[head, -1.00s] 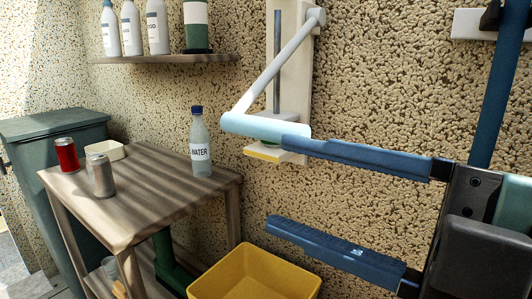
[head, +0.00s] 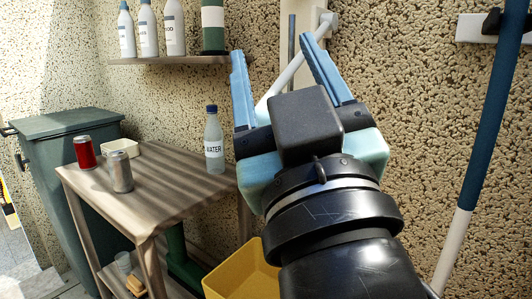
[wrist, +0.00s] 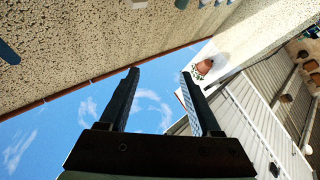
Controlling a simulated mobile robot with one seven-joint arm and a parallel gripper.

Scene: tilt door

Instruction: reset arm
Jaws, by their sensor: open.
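My gripper (head: 280,75) is raised in the right half of the head view, with its two blue fingers spread apart and pointing up. Nothing is between the fingers. In the wrist view my gripper (wrist: 163,80) is also open and empty, with blue sky, the rough wall and a roof line beyond it. In the head view the gripper covers most of a white wall-mounted fixture (head: 312,22) with a slanted white bar; its lower part is hidden.
A wooden table (head: 165,200) holds a red can (head: 85,152), a grey can (head: 120,172), a bowl (head: 120,147) and a water bottle (head: 214,145). A yellow bin (head: 240,275) stands below. A shelf (head: 170,60) with bottles is above. A green bin (head: 62,125) stands left.

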